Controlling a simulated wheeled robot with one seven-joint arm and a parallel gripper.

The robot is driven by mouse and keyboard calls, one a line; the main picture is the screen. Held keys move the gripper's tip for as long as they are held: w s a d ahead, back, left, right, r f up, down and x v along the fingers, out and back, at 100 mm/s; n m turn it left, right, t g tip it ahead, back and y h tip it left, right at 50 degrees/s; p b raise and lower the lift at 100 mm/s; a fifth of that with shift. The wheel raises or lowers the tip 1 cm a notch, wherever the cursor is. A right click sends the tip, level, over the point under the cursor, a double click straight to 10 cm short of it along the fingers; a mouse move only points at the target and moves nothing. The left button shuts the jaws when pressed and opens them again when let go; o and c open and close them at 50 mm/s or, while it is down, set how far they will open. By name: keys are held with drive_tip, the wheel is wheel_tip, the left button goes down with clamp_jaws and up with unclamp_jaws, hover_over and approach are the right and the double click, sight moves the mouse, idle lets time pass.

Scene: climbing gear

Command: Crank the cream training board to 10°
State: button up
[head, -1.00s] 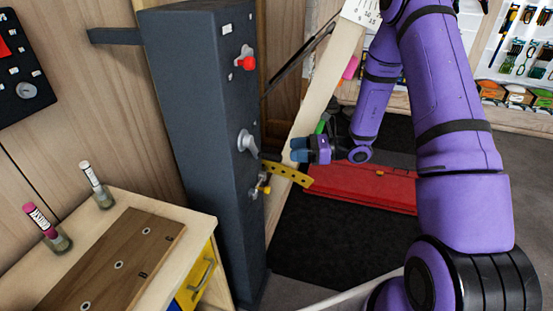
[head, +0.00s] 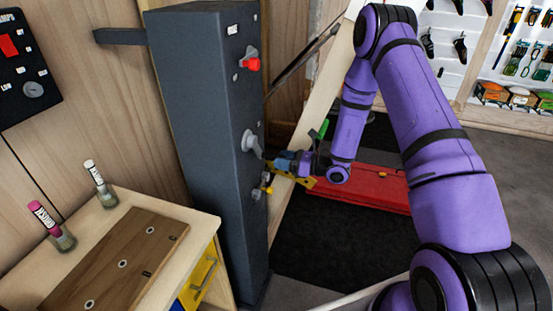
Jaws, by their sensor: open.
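The cream training board (head: 322,92) shows edge-on as a slanting pale strip behind the dark grey post (head: 213,160). A grey crank (head: 249,142) sits on the post's right face, its arm pointing right and down. My gripper (head: 279,161) is open, with its blue fingers close to the crank's outer end. I cannot tell whether they touch it. A yellow holed strip (head: 308,182) is partly hidden behind my gripper. A small yellow knob (head: 266,188) is on the post below the crank. The board's angle cannot be read here.
A red-handled control (head: 250,64) is higher on the post. A wooden cabinet (head: 205,228) with two marker pens in cups stands at the left front. A red pad (head: 365,188) lies on the dark floor mat (head: 325,245) behind my arm. Gear racks line the back right.

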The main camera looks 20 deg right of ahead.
drive_tip(key=shift+x, duration=1.2)
clamp_jaws()
drive_tip(key=shift+s+a+f+m, duration=0.15)
drive_tip(key=shift+s+f+m, duration=0.1)
drive_tip(key=shift+m, duration=0.15)
